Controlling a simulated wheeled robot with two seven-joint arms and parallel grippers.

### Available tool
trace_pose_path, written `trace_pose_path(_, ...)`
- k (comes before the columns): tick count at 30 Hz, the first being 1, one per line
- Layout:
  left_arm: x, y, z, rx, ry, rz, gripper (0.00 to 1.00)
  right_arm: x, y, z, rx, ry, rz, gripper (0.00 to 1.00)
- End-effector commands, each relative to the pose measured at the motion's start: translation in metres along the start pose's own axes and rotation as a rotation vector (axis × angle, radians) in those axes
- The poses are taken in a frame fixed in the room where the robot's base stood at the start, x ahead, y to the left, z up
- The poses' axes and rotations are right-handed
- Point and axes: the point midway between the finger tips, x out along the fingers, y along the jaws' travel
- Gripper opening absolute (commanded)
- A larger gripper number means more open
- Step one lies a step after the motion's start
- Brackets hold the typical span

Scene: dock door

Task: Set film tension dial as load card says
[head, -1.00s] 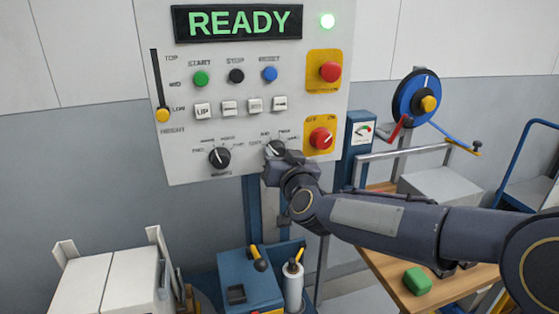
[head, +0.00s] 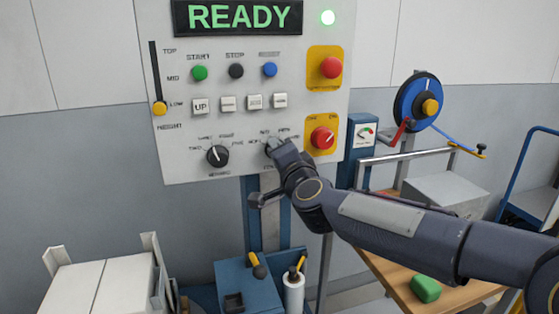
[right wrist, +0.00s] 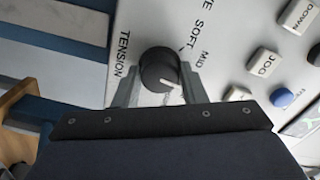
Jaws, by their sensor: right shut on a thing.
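The tension dial (right wrist: 158,70) is a round black knob with a white pointer line, on the white control panel (head: 185,125). In the right wrist view the labels TENSION, SOFT and MID are readable around it, and the pointer faces right and slightly down. The gripper body hides the labels below. My right gripper (head: 275,150) is shut on the dial, one finger on each side; it also shows in the right wrist view (right wrist: 160,88). In the head view it mostly covers the dial. I cannot make out a load card. My left gripper is out of view.
A second black dial (head: 217,156) sits left of my gripper, and a red knob on yellow (head: 322,138) close to its right. Several buttons are above. A gauge box (head: 363,140) stands right of the panel. White boxes (head: 90,285) are at lower left.

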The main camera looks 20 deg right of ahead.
Motion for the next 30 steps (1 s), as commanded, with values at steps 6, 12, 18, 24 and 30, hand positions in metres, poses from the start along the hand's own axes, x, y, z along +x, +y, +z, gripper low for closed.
trace_pose_path(6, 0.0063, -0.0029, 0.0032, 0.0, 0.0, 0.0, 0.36, 0.0, 0.0009, -0.0002, 0.128, 0.001, 0.0, 0.15)
trace_pose_path(12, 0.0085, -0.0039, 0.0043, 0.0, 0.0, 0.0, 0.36, 0.0, 0.0002, -0.0006, 0.195, 0.001, -0.001, 0.15)
trace_pose_path(18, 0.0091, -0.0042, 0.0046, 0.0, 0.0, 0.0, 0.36, 0.0, -0.0001, -0.0009, 0.222, 0.002, 0.0, 0.15)
trace_pose_path(24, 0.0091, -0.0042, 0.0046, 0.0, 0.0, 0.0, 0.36, 0.0001, -0.0001, -0.001, 0.224, 0.002, 0.0, 0.15)
trace_pose_path(30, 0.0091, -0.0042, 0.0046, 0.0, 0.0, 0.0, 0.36, 0.0001, -0.0001, -0.001, 0.223, 0.002, 0.0, 0.4)
